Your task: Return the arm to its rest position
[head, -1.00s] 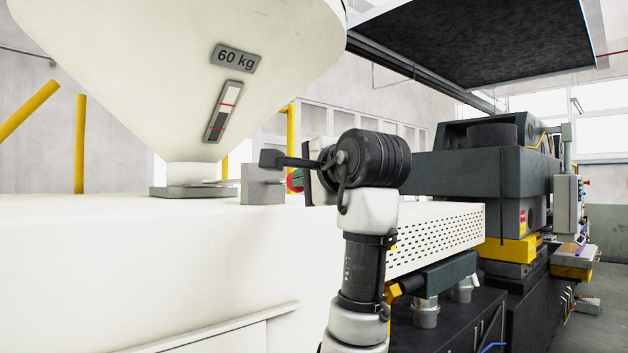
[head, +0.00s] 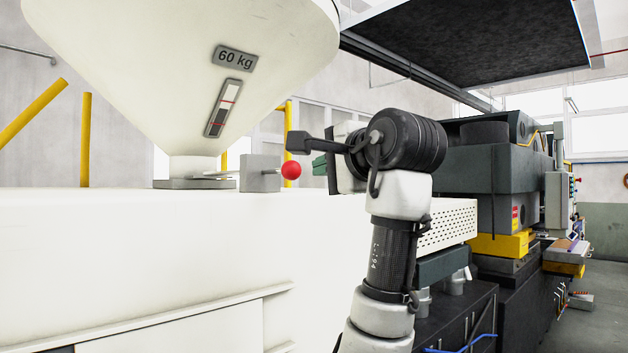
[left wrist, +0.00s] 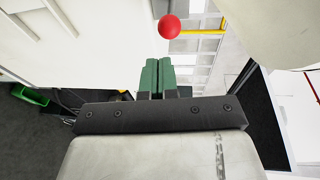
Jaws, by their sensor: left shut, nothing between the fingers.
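My left gripper (head: 320,165) has green fingers, partly hidden behind my wrist in the head view. In the left wrist view its fingers (left wrist: 157,76) are closed together with nothing between them. A red ball knob (head: 291,170) sits at the right side of a grey block at the hopper's foot. The fingertips are close to the knob in the head view, and the left wrist view shows the knob (left wrist: 169,27) beyond them with a gap. My right gripper is not in view.
A large white hopper (head: 180,75) marked 60 kg stands on the white machine body (head: 130,260) at left. The grey block (head: 260,173) is at its base. A perforated white cover (head: 448,225) and a dark press unit (head: 490,170) lie to the right. Open floor shows at far right.

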